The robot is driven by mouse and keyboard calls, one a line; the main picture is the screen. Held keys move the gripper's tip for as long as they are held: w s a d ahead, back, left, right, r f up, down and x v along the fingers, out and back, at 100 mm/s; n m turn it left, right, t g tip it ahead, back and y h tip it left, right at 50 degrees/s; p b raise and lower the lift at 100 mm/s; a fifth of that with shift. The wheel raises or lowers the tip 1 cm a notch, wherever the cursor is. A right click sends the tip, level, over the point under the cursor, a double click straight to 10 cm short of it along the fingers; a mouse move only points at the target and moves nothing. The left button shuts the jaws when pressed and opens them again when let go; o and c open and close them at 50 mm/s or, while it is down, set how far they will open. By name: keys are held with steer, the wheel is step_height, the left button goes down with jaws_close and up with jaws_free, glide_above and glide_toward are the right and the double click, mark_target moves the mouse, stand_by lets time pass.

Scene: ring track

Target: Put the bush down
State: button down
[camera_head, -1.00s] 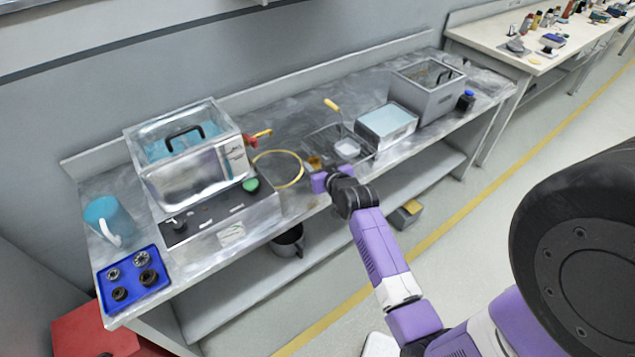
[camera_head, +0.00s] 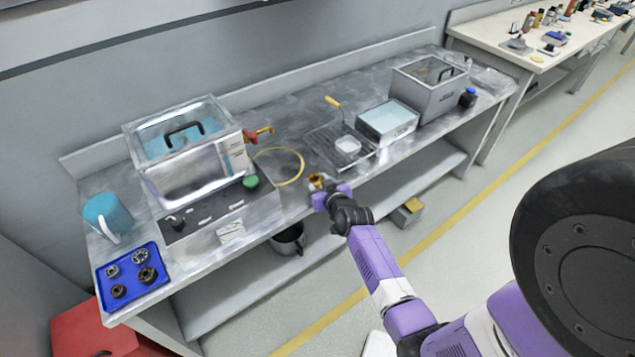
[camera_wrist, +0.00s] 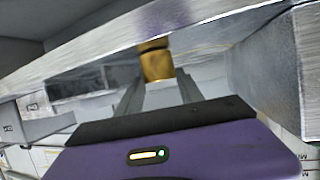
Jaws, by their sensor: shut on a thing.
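The bush (camera_head: 317,181) is a small brass-coloured cylinder at the tip of my gripper (camera_head: 320,187), by the front edge of the steel bench (camera_head: 300,203). In the wrist view the bush (camera_wrist: 157,64) sits between the two grey fingers of my gripper (camera_wrist: 160,82), which is shut on it. The bench edge (camera_wrist: 95,53) crosses that view and covers part of the scene behind the bush. Whether the bush touches the bench cannot be told.
A wire basket (camera_head: 345,150) lies behind my gripper, and a yellow ring (camera_head: 303,168) lies to its left. A steel bath (camera_head: 190,155), a blue tray of metal rings (camera_head: 155,287) and a blue jug (camera_head: 105,220) stand left. A pot (camera_head: 290,241) sits below on the shelf.

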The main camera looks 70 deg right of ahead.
steer(key=shift+f, duration=0.1)
steer(key=c, duration=0.7)
jaws_free()
steer(key=shift+c, duration=0.2)
steer(key=shift+r, duration=0.25)
steer(key=s+a+r+n+t+y, duration=0.15)
steer(key=s+a+r, duration=0.3)
steer(key=a, duration=0.75)
steer(key=s+a+r+n+t+y, duration=0.15)
steer(key=s+a+r+n, duration=0.35)
steer(key=a, duration=0.6)
steer(key=s+a+r+m+t+y, duration=0.1)
steer(key=s+a+r+y, duration=0.2)
steer(key=s+a, duration=0.65)
steer(key=s+a+r+n+t+y, duration=0.1)
steer(key=s+a+r+n+y, duration=0.1)
steer(key=a+r, duration=0.6)
steer(key=shift+s+a+r+n+y, duration=0.4)
steer(key=shift+a+n+y, duration=0.25)
steer(key=shift+a+y, duration=0.1)
